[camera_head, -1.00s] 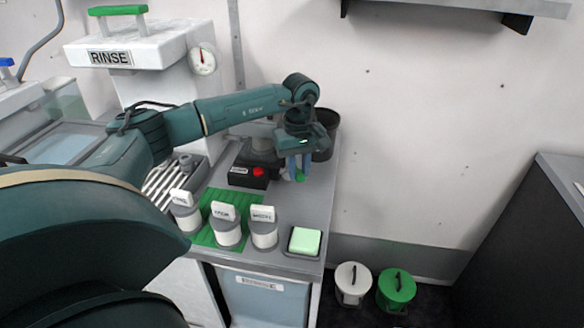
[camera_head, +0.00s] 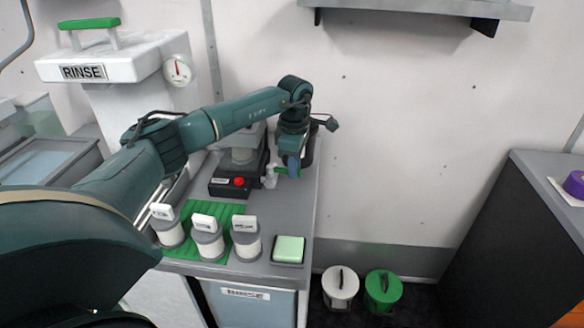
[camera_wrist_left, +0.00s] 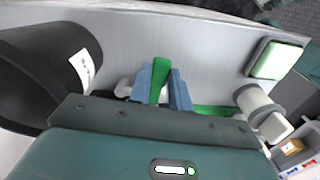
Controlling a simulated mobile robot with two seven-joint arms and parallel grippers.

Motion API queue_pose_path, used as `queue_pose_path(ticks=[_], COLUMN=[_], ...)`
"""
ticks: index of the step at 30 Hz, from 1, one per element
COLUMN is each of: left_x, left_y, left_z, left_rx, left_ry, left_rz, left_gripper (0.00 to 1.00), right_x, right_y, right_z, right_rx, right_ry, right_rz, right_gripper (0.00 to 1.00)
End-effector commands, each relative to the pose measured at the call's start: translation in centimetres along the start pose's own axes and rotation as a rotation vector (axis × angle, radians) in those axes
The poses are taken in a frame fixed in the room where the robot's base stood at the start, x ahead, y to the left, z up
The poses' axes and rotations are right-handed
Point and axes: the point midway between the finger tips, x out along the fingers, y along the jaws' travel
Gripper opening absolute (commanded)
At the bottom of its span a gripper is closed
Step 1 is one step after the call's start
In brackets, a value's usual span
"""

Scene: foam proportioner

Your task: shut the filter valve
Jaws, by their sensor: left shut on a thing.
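My left gripper (camera_head: 293,172) is over the back right part of the grey bench, its fingers pointing down. In the left wrist view its two blue fingers (camera_wrist_left: 160,90) are shut on the green handle (camera_wrist_left: 160,78) of the filter valve. The white valve body (camera_head: 270,176) shows just left of the fingers in the head view and beside them in the left wrist view (camera_wrist_left: 127,88). The green handle is hidden behind the fingers in the head view. My right gripper is not in view.
A black unit with a red button (camera_head: 239,182) stands left of the valve. A black cylinder (camera_wrist_left: 45,75) is close to the gripper. Labelled canisters (camera_head: 208,240) and a light green pad (camera_head: 288,249) are at the front. Two lidded bins (camera_head: 383,291) are on the floor.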

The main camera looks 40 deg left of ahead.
Motion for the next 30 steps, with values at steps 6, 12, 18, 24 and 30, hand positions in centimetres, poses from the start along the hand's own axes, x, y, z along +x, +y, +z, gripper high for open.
queue_pose_path(ticks=[6,12,18,24,30], left_x=[-0.19,-0.18,-0.19,-0.2,-0.19], left_y=[0.77,1.03,1.1,1.12,1.1], left_z=[-0.1,-0.17,-0.2,-0.22,-0.21], left_rx=[-0.099,-0.143,-0.155,-0.156,-0.155], left_ry=[0.0,0.001,0.001,0.001,0.0], left_rz=[0.006,0.006,0.006,0.006,0.006], left_gripper=[0.0,0.0,0.0,0.0,0.3], right_x=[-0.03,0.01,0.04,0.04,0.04], right_y=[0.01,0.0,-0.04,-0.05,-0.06], right_z=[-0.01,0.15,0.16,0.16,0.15], right_rx=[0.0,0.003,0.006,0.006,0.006], right_ry=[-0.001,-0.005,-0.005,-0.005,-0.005], right_rz=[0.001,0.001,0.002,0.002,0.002], right_gripper=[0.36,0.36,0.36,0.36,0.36])
